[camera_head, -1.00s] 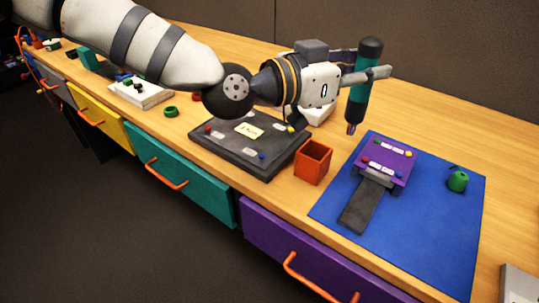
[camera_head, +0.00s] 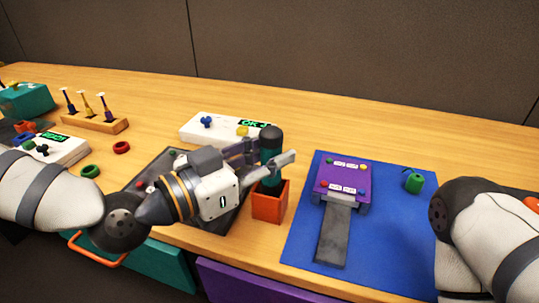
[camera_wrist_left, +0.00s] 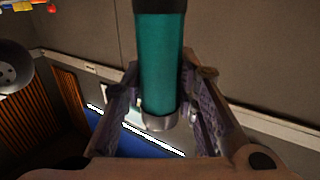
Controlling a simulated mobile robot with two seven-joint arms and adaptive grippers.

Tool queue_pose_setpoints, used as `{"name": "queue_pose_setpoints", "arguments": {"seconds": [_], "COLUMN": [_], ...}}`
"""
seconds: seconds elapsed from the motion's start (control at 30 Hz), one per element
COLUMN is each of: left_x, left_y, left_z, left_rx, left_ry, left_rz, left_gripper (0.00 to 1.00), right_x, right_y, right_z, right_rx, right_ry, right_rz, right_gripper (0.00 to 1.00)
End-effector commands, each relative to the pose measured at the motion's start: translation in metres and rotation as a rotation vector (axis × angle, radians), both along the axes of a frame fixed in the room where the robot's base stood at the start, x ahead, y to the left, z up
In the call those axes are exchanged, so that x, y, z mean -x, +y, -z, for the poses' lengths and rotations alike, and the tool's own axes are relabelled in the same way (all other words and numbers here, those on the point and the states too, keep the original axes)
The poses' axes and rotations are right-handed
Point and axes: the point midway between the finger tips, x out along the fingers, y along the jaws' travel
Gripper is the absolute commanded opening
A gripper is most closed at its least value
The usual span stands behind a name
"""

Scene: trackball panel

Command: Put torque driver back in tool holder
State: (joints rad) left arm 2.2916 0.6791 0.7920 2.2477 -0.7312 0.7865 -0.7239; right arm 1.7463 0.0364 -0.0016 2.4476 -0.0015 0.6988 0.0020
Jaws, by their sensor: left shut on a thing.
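The torque driver (camera_head: 271,148), a teal cylinder with a dark cap, is upright between the fingers of my left gripper (camera_head: 268,164), which is shut on it. In the left wrist view its teal body (camera_wrist_left: 160,65) runs between the two fingers (camera_wrist_left: 160,100), with a metal collar at its lower end. The orange square tool holder (camera_head: 269,208) stands directly below the gripper. The driver's lower end meets the holder's opening in the head view; its tip is hidden, and how deep it sits I cannot tell. My right gripper is out of view.
A blue mat (camera_head: 298,240) with a purple trackball panel (camera_head: 343,180) and a green round part (camera_head: 413,182) lies right of the holder. A dark tray (camera_head: 151,172) is left, partly under my left arm. A white tester (camera_head: 208,130) stands behind. My right arm is at right.

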Motion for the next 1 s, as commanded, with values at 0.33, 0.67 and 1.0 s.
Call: {"name": "queue_pose_setpoints", "arguments": {"seconds": [0.33, 0.67, 1.0], "left_x": [0.000, 0.000, 0.034], "left_y": [0.000, 0.000, 0.043], "left_z": [0.001, 0.001, -0.008], "left_rx": [0.001, 0.001, 0.004], "left_ry": [-0.005, -0.005, -0.006], "left_rz": [-0.001, -0.001, -0.006], "left_gripper": [0.32, 0.47, 0.47], "right_x": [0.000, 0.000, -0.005], "right_y": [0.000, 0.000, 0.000], "right_z": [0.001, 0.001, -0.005], "right_rx": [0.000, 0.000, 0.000], "right_ry": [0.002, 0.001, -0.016], "right_rz": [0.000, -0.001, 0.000], "right_gripper": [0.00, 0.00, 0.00]}}
